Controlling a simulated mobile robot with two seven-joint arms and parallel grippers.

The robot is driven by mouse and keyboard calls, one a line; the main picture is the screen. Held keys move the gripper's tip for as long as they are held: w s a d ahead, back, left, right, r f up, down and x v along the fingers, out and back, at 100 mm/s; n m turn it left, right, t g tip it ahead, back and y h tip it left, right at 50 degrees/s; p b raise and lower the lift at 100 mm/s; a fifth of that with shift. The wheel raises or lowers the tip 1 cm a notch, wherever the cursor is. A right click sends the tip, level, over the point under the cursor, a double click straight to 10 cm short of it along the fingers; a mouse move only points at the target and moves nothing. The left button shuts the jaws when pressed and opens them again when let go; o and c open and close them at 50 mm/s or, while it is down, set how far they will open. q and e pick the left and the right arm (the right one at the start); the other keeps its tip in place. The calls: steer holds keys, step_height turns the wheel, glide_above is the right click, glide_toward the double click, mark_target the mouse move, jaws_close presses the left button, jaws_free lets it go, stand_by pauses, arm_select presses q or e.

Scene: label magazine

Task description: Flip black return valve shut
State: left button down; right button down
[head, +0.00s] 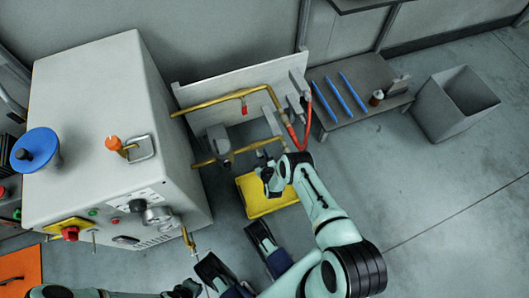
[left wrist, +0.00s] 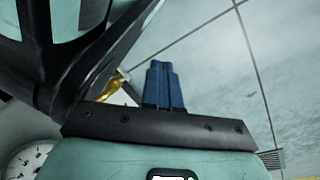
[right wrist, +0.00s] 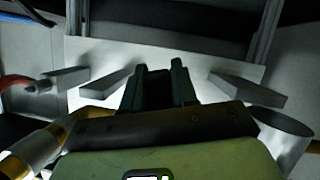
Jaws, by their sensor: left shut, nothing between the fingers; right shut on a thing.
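The black return valve handle (head: 261,153) is a small dark shape on the lower brass pipe, behind the yellow tray, and is mostly hidden by my right gripper. My right gripper (head: 268,170) is at this handle and shut on it. In the right wrist view its dark fingers (right wrist: 160,85) stand close together, and the piece between them is hard to make out. My left gripper (left wrist: 164,85) is shut and empty, well away from the valve. In the head view it is low, near the bottom edge by the cabinet.
An upper brass pipe (head: 225,97) carries a red-handled valve (head: 244,109). A red hose (head: 306,118) hangs just right of my right gripper. A yellow tray (head: 282,203) lies below. The white cabinet (head: 85,100) stands left. A bench (head: 335,72) and grey bin (head: 440,110) stand right.

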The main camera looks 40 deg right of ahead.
arm_select(q)
steer(key=shift+s+f, duration=0.3)
steer(key=shift+s, duration=0.25)
arm_select(e)
steer(key=shift+w+a+f+m+y, duration=0.1)
steer(key=shift+w+a+m+y, duration=0.1)
steer(key=shift+a+m+y, duration=0.35)
steer(key=shift+w+a+m+y, duration=0.2)
steer(key=shift+a+m+y, duration=0.25)
steer(key=shift+m, duration=0.3)
steer(key=shift+a, duration=0.1)
steer(key=c, duration=1)
jaws_free()
steer(key=shift+o, duration=0.2)
arm_select(q)
steer(key=w+d+r+t+p, duration=0.2)
steer(key=w+r+p, duration=0.3)
steer(key=r, duration=0.3)
steer(key=shift+w+r+m, duration=0.2)
steer(key=shift+w+m, duration=0.1)
steer(key=shift+w, duration=0.55)
arm_select(e)
steer(key=v, duration=1.3)
steer(key=shift+s, duration=0.2)
